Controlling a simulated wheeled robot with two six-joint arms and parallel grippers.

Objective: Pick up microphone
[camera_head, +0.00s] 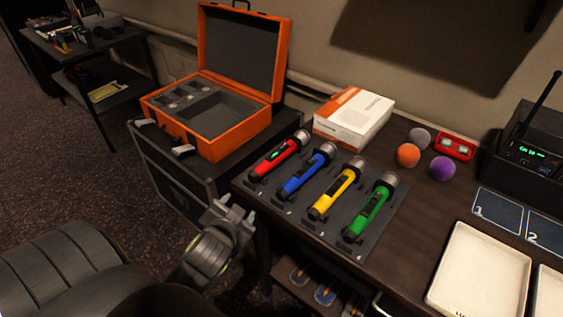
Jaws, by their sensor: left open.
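Microphones lie side by side on a dark holder (291,213) on the desk: a red one (275,159), a blue one (304,173), a yellow one (334,191) and a green one (368,210). Each has a silver head pointing toward the back right. The red one shows a green lit display. My left gripper (238,205) is open and empty, in front of the desk's left edge and lower left of the red microphone, apart from it. My right gripper does not show.
An open orange case (213,144) with a grey insert stands on a black box left of the desk. A white and orange carton (354,117), several small balls (408,155), a red device (453,145), a black receiver with antenna (522,150) and a white tray (480,272) occupy the desk.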

